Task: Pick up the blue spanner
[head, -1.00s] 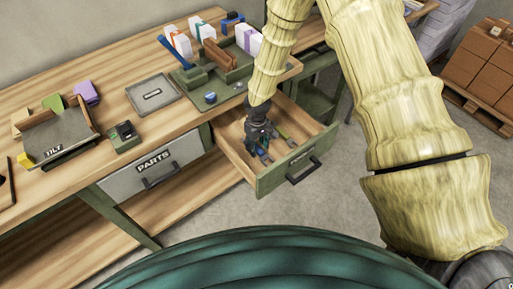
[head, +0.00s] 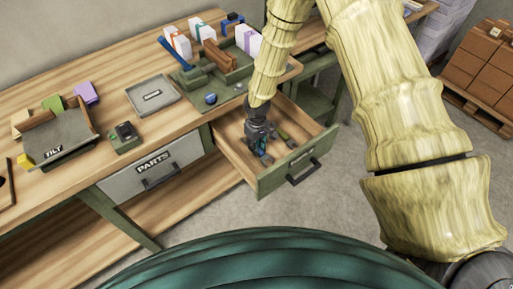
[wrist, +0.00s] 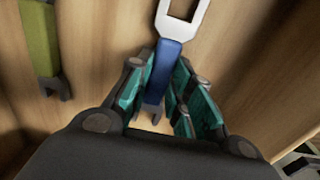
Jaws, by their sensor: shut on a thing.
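The blue spanner (wrist: 168,62) lies in the open drawer, its pale open end toward the top of the wrist view and its blue handle between my fingers. My gripper (wrist: 160,100) has teal finger pads and is shut on the blue handle. In the head view my gripper (head: 260,148) is down inside the drawer, and the spanner is mostly hidden by it. A green-handled tool (wrist: 39,45) lies to the left in the wrist view, apart from my fingers.
The wooden drawer (head: 232,150) has a green front (head: 285,172) with a dark handle. The shut PARTS drawer (head: 155,168) is to its left. The workbench (head: 110,90) above holds a grey tray (head: 152,96), a tilted TILT tray (head: 58,140) and a green organiser (head: 228,78).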

